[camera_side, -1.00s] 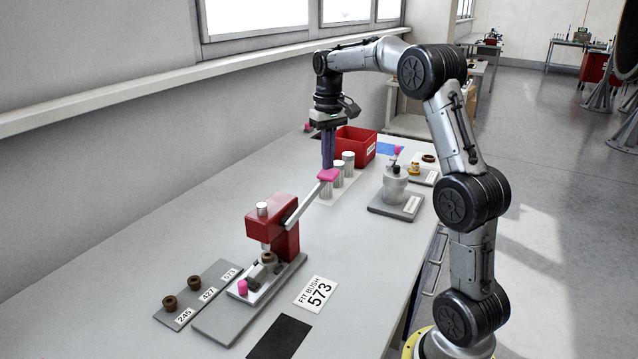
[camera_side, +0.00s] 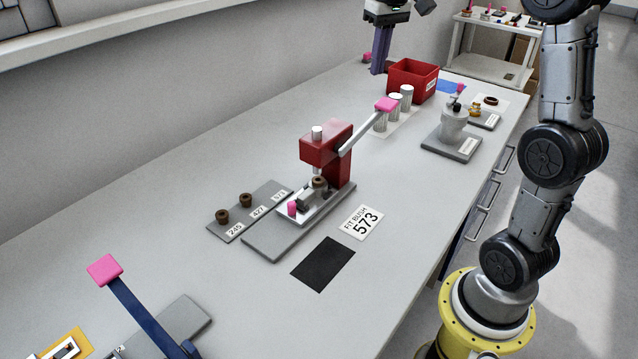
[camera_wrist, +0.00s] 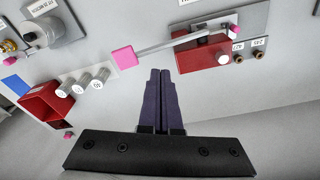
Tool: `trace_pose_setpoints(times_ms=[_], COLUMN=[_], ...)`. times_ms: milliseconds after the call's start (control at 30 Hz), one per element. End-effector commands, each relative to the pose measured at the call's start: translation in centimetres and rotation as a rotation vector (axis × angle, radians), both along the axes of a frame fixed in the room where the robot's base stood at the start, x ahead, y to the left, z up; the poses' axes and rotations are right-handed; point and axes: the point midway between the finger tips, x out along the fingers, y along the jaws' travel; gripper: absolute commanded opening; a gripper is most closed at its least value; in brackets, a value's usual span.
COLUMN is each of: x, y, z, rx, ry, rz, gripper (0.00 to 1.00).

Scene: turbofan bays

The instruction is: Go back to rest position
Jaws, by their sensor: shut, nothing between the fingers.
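My gripper (camera_side: 380,52) is at the top of the side view, above the back of the bench and left of the red bin. In the wrist view its two dark purple fingers (camera_wrist: 161,80) lie side by side, shut, with nothing between them. The red press (camera_side: 325,150) stands on the bench with its pink-ended lever (camera_side: 386,104) raised. It also shows in the wrist view (camera_wrist: 204,56). My fingers are apart from the lever and the press. A brown bush (camera_side: 319,183) sits under the press.
A red bin (camera_side: 412,82) and several metal cylinders (camera_side: 394,108) stand behind the press. A grey fixture (camera_side: 454,130) is to their right. Two brown bushes (camera_side: 234,207) sit on a labelled plate. A blue lever with a pink end (camera_side: 105,270) rises at front left.

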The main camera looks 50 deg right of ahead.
Motion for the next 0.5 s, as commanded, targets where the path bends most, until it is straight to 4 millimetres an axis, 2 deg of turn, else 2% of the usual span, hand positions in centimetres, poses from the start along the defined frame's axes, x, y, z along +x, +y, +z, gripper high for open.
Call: trace_pose_setpoints(times_ms=[33,100,233,367,500], x=[-1.4,-3.2,-7.2,-11.5,-16.0], y=[2.5,5.2,9.6,13.0,15.4], z=[1.2,2.0,2.3,1.1,-1.8], rx=[-0.013,-0.026,-0.046,-0.058,-0.063], ry=[-0.030,-0.067,-0.136,-0.207,-0.281], rz=[0.044,0.095,0.183,0.265,0.339], gripper=[0.00,0.00,0.00,0.00,0.00])
